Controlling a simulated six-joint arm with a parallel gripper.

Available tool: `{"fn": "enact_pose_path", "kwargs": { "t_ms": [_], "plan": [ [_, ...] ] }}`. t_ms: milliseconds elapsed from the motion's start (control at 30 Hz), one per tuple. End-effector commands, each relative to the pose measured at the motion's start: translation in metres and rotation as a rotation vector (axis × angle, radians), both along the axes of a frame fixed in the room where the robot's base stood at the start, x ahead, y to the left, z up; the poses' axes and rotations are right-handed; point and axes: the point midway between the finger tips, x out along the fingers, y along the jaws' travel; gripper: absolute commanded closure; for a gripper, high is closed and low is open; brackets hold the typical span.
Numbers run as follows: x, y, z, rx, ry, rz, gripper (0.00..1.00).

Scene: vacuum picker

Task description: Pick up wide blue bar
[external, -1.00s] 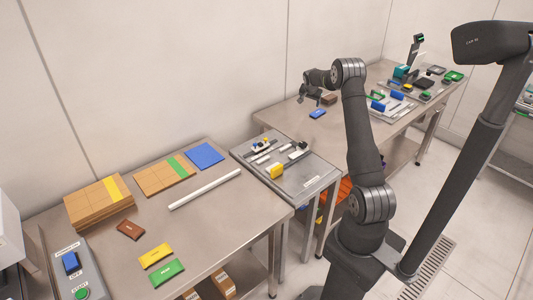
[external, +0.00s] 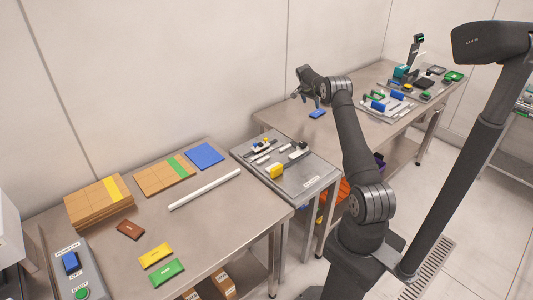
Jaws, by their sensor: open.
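A small blue bar (external: 317,114) with a pale label lies flat on the far metal table, near its left end. I take it for the wide blue bar. My gripper (external: 307,98) is open, just above and to the left of the bar in the external view. It looks empty. One finger shows dark at the left, and a bluish upright part shows just above the bar; I cannot tell whether it touches the bar.
The near table holds a flat blue plate (external: 205,156), a white rod (external: 205,189) and coloured blocks. A grey tray (external: 305,180) with small parts stands between the tables. Right of the bar, a tray (external: 398,117) holds blue and green parts.

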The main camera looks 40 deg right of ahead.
Motion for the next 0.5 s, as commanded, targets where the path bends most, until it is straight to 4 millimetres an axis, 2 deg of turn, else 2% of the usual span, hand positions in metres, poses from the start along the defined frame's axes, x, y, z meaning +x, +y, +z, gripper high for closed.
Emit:
{"fn": "enact_pose_path", "kwargs": {
  "t_ms": [100,367,500],
  "plan": [
    [0.0,-0.007,-0.017,0.0,0.0,0.0,0.29],
    [0.0,-0.013,-0.03,0.0,0.0,0.0,0.29],
    [-0.004,-0.022,-0.045,0.001,0.001,0.0,0.29]
  ]
}}
